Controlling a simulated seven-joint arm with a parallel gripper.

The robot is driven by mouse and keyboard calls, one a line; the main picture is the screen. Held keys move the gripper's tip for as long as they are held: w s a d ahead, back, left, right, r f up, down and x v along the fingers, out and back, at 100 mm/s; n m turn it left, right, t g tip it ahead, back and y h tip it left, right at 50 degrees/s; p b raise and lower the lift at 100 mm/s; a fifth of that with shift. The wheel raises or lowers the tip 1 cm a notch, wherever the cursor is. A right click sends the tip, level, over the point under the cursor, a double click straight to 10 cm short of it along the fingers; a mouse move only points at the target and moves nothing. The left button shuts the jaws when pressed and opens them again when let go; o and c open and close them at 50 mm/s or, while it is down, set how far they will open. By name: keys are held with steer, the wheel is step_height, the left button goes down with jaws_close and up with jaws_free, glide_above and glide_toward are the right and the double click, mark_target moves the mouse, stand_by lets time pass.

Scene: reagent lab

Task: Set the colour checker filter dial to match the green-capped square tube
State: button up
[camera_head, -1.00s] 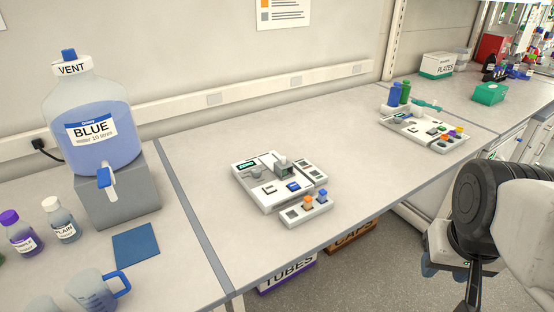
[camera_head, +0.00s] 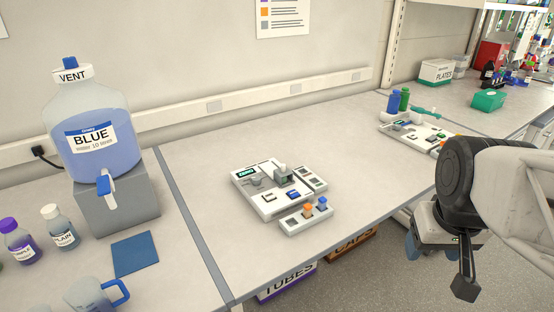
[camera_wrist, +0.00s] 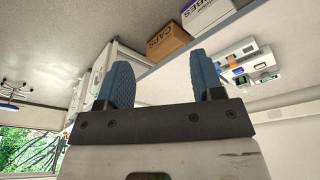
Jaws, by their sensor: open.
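A white instrument (camera_head: 262,207) with a small green display stands on the middle bench, with a grey upright block (camera_head: 283,178) and small controls on top. It may be the colour checker; its filter dial is too small to tell. A low white rack (camera_head: 292,227) in front holds an orange-capped piece (camera_head: 308,209) and a blue-capped piece (camera_head: 321,203). I cannot make out a green-capped square tube. My gripper (camera_head: 438,268) is right of the instrument, beyond the bench's front edge, apart from everything. In the wrist view its blue fingers (camera_wrist: 160,68) are spread and empty.
A second white station (camera_head: 415,134) with blue and green bottles stands farther right, partly behind my arm. A blue-liquid carboy (camera_head: 97,140), reagent bottles (camera_head: 60,228) and a blue-handled jug (camera_head: 92,296) stand left. Boxes sit under the bench. Bench around the instrument is clear.

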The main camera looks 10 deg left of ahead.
steer(key=w+a+r+n, duration=0.2)
steer(key=w+a+n, duration=0.45)
steer(key=w, duration=0.65)
steer(key=n+g, duration=0.2)
steer(key=n, duration=1)
glide_above(256, 177)
steer(key=f, duration=1.1)
steer(key=shift+s+d+f, duration=0.15)
steer(key=shift+d+f, duration=0.15)
steer(key=shift+a+f, duration=0.2)
steer(key=shift+a, duration=0.15)
steer(key=shift+f, duration=0.15)
steer(key=shift+f, duration=3.75)
steer(key=c, duration=0.9)
